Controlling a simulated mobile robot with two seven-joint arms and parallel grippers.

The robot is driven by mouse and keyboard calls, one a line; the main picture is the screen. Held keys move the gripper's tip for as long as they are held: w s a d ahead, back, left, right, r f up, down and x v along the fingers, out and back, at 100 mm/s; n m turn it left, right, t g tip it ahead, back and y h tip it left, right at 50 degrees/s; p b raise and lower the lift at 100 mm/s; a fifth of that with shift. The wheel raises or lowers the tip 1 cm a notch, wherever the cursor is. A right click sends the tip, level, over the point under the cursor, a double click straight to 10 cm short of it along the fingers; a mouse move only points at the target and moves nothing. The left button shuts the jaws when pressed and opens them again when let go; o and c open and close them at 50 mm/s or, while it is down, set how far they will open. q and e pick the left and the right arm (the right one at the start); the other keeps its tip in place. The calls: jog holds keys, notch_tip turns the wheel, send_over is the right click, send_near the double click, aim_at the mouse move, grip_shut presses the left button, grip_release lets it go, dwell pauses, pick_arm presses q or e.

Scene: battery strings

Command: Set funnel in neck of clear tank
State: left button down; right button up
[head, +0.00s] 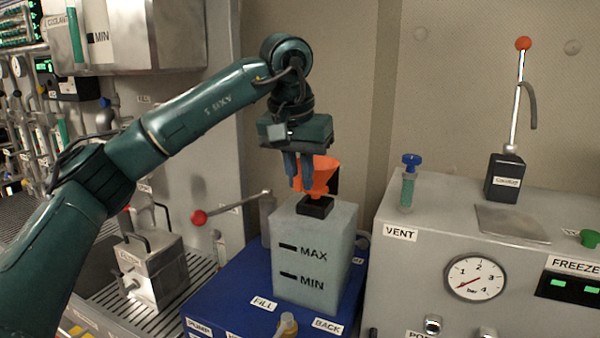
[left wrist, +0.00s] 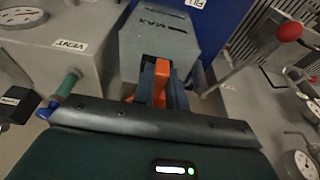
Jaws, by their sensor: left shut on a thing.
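The orange funnel (head: 322,174) is upright above the black neck (head: 315,208) of the clear tank (head: 335,245). The tank is pale and marked MAX and MIN. My left gripper (head: 301,178) points down and is shut on the funnel. The funnel's lower end is at the neck's opening; I cannot tell whether it is inside or just above. In the left wrist view the orange funnel (left wrist: 161,84) shows between the blue fingers (left wrist: 162,92), with the tank (left wrist: 160,42) beyond. My right gripper is not in view.
The tank stands on a blue base (head: 236,290) with FILL and BACK labels. A red-knobbed lever (head: 199,217) reaches in from the left. A grey cabinet with a gauge (head: 475,278), a blue-capped vial (head: 409,180) and an orange-knobbed lever (head: 522,45) stands at right.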

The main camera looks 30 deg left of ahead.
pick_arm(q)
jog(key=shift+f+b, duration=0.3)
jog(key=shift+f, duration=0.8)
jog(key=c, duration=1.3)
grip_release()
jog(key=shift+c, duration=0.2)
